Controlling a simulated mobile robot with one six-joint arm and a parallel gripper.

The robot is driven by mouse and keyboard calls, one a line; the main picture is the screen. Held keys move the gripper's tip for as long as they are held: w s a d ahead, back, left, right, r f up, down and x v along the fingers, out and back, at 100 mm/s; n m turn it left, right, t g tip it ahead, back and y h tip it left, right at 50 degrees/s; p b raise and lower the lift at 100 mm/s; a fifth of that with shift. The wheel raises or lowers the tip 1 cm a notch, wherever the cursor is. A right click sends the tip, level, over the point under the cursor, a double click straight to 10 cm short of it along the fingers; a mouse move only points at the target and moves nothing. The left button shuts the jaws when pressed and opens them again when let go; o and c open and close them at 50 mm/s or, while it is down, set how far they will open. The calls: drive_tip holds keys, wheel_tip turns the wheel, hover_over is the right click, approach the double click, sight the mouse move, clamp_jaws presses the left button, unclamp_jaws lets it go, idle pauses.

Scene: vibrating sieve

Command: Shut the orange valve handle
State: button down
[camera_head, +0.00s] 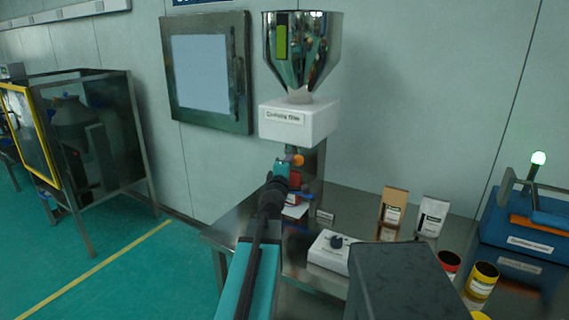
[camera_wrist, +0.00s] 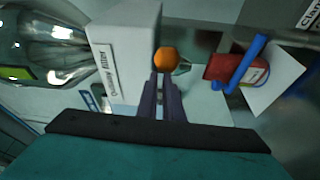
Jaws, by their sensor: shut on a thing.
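The orange valve handle (camera_wrist: 166,58) shows as a round orange knob in the wrist view, right at the tips of my gripper (camera_wrist: 160,80). The two dark fingers are close together and shut on it. In the head view the orange handle (camera_head: 298,160) is a small spot beside the end of my gripper (camera_head: 287,163), below the white box labelled as a filter (camera_head: 300,122). A steel hopper (camera_head: 303,50) stands on that box. The valve stem behind the handle is mostly hidden.
A red container with a blue bar (camera_wrist: 235,70) stands close to the right of the handle in the wrist view. On the steel table are a white control box (camera_head: 330,250), two pouches (camera_head: 432,217), red and yellow jars (camera_head: 482,280) and a blue machine (camera_head: 525,225).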

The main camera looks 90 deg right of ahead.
drive_tip(key=shift+s+a+f+g, duration=0.15)
drive_tip(key=shift+s+g, duration=0.35)
drive_tip(key=shift+s, duration=0.8)
drive_tip(key=shift+w+a+f, duration=0.25)
drive_tip(key=shift+a, duration=0.3)
drive_tip(key=shift+s+a+r+m, duration=0.1)
drive_tip(key=shift+s+a+m, duration=0.05)
drive_tip(key=shift+a, duration=0.35)
drive_tip(key=shift+s+a+r+m, duration=0.1)
drive_tip(key=shift+a+m, duration=0.05)
drive_tip(key=shift+a, duration=0.35)
drive_tip(key=shift+w+f+b, duration=0.15)
drive_tip(key=shift+f+b, duration=0.1)
drive_tip(key=shift+b, duration=0.4)
drive_tip(key=shift+w+a, duration=0.15)
drive_tip(key=shift+w, duration=0.2)
drive_tip(key=b+v, duration=0.2)
drive_tip(key=b, duration=0.1)
drive_tip(key=shift+w+r+b, duration=0.1)
drive_tip(key=shift+w+b, duration=0.05)
drive_tip(key=shift+b, duration=0.25)
drive_tip(key=a+b, duration=0.1)
drive_tip(key=b, duration=0.5)
